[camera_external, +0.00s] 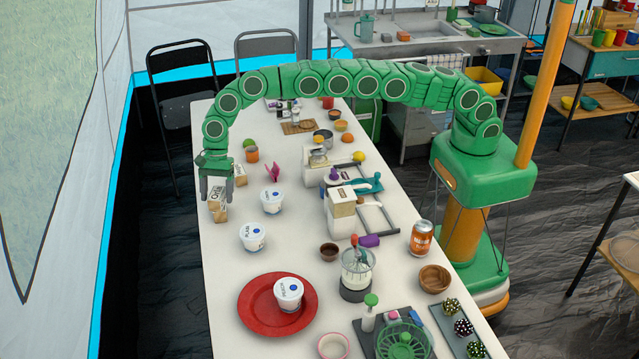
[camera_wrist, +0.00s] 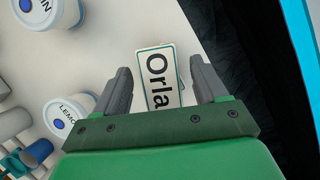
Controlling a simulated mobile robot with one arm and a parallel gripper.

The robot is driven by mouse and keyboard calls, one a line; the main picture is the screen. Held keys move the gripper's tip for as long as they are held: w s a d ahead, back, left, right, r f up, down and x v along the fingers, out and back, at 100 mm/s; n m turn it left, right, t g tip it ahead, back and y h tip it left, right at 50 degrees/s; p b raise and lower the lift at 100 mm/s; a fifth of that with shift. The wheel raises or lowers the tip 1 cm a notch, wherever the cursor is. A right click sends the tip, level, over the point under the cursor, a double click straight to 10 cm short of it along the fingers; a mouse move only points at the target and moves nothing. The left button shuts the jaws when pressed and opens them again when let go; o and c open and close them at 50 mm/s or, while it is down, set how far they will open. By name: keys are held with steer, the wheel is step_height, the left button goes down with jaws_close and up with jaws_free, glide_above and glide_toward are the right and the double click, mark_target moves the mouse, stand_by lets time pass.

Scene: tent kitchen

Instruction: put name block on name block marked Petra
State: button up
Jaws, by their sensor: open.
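A pale wooden name block reading "Orla" (camera_external: 217,194) is at the left edge of the white table; in the wrist view its white face (camera_wrist: 158,78) shows "Orla", with the rest hidden by my gripper. Another wooden block (camera_external: 220,214) shows just below it, and an edge (camera_wrist: 181,70) shows beside it in the wrist view; I cannot tell how they touch. A further block (camera_external: 240,174) is partly behind my gripper. No name Petra is readable. My gripper (camera_external: 216,186) points down with its open fingers (camera_wrist: 163,82) on either side of the Orla block.
White tubs (camera_external: 271,202) (camera_external: 253,237) stand to the right and front of the blocks; two lidded tubs show in the wrist view (camera_wrist: 70,112). A pink item (camera_external: 272,172) and an orange jar (camera_external: 252,154) are behind. A red plate (camera_external: 257,301) holds another tub.

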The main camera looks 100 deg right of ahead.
steer(key=v, duration=1.1)
steer(key=s+a+r+n+g, duration=0.1)
steer(key=s+a+r+n, duration=0.15)
steer(key=s+r, duration=0.4)
steer(key=s+a+r+n, duration=0.1)
steer(key=s+r+n, duration=0.35)
steer(key=s, duration=0.25)
steer(key=s+a+r+n+g+h, duration=0.1)
steer(key=s+r+n, duration=0.2)
steer(key=s, duration=0.6)
steer(key=s+r+n, duration=0.2)
steer(key=s+r, duration=0.1)
steer(key=s, duration=0.6)
steer(key=s+d+f+n+h, duration=0.1)
steer(key=s+n, duration=0.4)
steer(key=s, duration=1.4)
steer(key=s+d+f+n+g+h, duration=0.1)
steer(key=s+n, duration=0.4)
steer(key=s, duration=1.3)
step_height(320, 180, down, 3)
steer(key=d+h, duration=0.1)
steer(key=d, duration=0.1)
steer(key=shift+s+d+r+n+g, duration=0.2)
steer(key=shift+s+d+n+g, duration=0.1)
steer(key=shift+s, duration=0.05)
steer(key=shift+o, duration=0.2)
